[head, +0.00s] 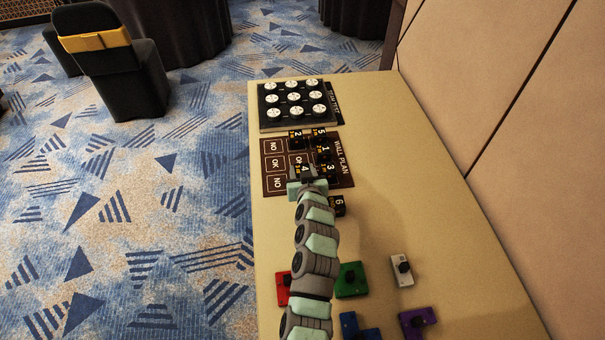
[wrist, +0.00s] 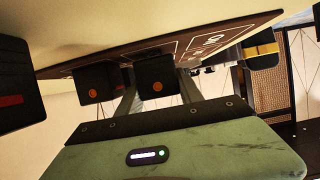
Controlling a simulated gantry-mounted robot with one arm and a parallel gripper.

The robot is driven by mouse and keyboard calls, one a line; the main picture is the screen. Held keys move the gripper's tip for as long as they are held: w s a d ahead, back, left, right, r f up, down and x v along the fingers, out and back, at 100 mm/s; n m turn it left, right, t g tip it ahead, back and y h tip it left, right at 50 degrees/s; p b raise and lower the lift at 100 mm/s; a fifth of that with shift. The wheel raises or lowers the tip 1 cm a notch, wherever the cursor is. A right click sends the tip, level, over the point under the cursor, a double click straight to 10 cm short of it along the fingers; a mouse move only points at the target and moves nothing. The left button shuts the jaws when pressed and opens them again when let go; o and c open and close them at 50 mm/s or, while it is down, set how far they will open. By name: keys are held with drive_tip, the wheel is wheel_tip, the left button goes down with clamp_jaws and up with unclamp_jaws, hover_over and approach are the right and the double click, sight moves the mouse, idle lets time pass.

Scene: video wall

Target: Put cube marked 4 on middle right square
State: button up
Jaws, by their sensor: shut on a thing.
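The cube marked 4 (head: 304,169) is black with a light number, at the near edge of the dark WALL PLAN board (head: 272,182). My gripper (head: 308,181) is shut on it. In the wrist view the held black cube (wrist: 155,77) sits between the fingers, close to the board's surface; I cannot tell whether it touches. Cube 2 (head: 295,137), cube 5 (head: 319,133), cube 1 (head: 325,150) and cube 3 (head: 330,169) stand on the board. An OK square (head: 298,158) shows bare between cubes 2 and 4, partly hidden.
Cube 6 (head: 338,206) stands off the board, on the near side. A black panel with round white pieces (head: 262,123) lies beyond the board. Colored blocks, including a green one (head: 352,280) and a white one (head: 402,270), lie nearer on the table (head: 440,220). A wall borders the right.

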drive_tip(key=shift+f, duration=0.2)
drive_tip(key=shift+f, duration=0.1)
drive_tip(key=shift+f, duration=0.2)
drive_tip(key=o, duration=1.4)
drive_tip(key=shift+r, duration=0.1)
drive_tip(key=shift+r, duration=0.15)
drive_tip(key=shift+s+r, duration=0.25)
drive_tip(key=shift+s, duration=0.1)
drive_tip(key=p+v, duration=0.2)
drive_tip(key=v, duration=0.9)
drive_tip(key=shift+s+f, duration=0.15)
drive_tip(key=shift+f, duration=0.05)
